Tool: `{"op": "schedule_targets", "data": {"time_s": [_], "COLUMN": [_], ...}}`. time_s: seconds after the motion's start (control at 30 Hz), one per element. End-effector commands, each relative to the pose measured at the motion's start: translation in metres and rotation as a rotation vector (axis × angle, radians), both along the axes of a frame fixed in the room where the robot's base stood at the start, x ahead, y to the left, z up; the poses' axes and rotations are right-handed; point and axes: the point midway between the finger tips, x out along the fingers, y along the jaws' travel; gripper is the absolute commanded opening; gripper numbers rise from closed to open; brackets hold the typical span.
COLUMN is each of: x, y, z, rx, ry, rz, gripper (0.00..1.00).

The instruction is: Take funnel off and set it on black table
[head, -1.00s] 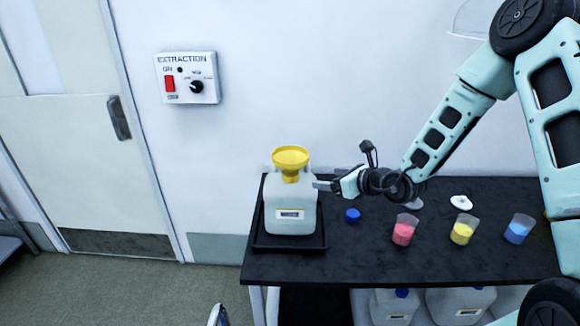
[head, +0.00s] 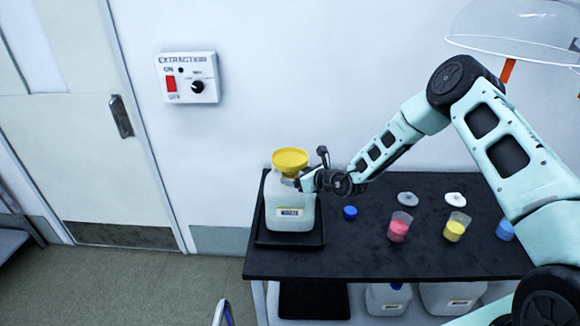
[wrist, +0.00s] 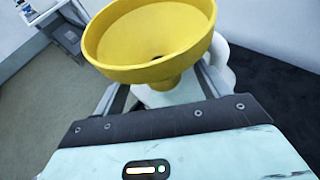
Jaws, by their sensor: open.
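The yellow funnel (head: 290,160) sits upright in the neck of a white jug (head: 290,205) with a label on its front. The jug stands in a black tray (head: 262,240) at the left end of the black table (head: 390,262). My gripper (head: 294,183) is at the funnel's right side, just below its bowl. In the wrist view the yellow funnel (wrist: 150,45) fills the upper middle, its stem between the two fingers of my open gripper (wrist: 150,97). I cannot tell whether the fingers touch the stem.
A blue cap (head: 350,212) lies right of the tray. Red (head: 399,228), yellow (head: 456,228) and blue (head: 506,229) beakers stand further right, with white lids (head: 407,199) behind. The table's front middle is clear. An extraction switch (head: 187,78) is on the wall.

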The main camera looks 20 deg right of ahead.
Motion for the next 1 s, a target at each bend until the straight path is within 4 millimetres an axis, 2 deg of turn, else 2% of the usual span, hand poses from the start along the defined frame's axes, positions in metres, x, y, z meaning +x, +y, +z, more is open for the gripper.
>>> {"op": "schedule_targets", "data": {"time_s": [0.2, 0.47, 0.6, 0.63, 0.67, 1.0], "x": [0.017, 0.018, 0.018, 0.018, 0.018, 0.019], "y": [0.009, 0.009, 0.009, 0.009, 0.009, 0.009], "z": [-0.007, -0.009, -0.008, -0.008, -0.008, -0.006], "rx": [0.000, 0.000, 0.000, 0.000, 0.000, 0.000], "ry": [0.000, 0.001, 0.000, 0.000, 0.000, -0.001], "rz": [0.000, 0.000, 0.000, 0.000, 0.000, 0.000], "gripper": [0.75, 0.75, 0.36, 0.28, 0.24, 0.24]}}
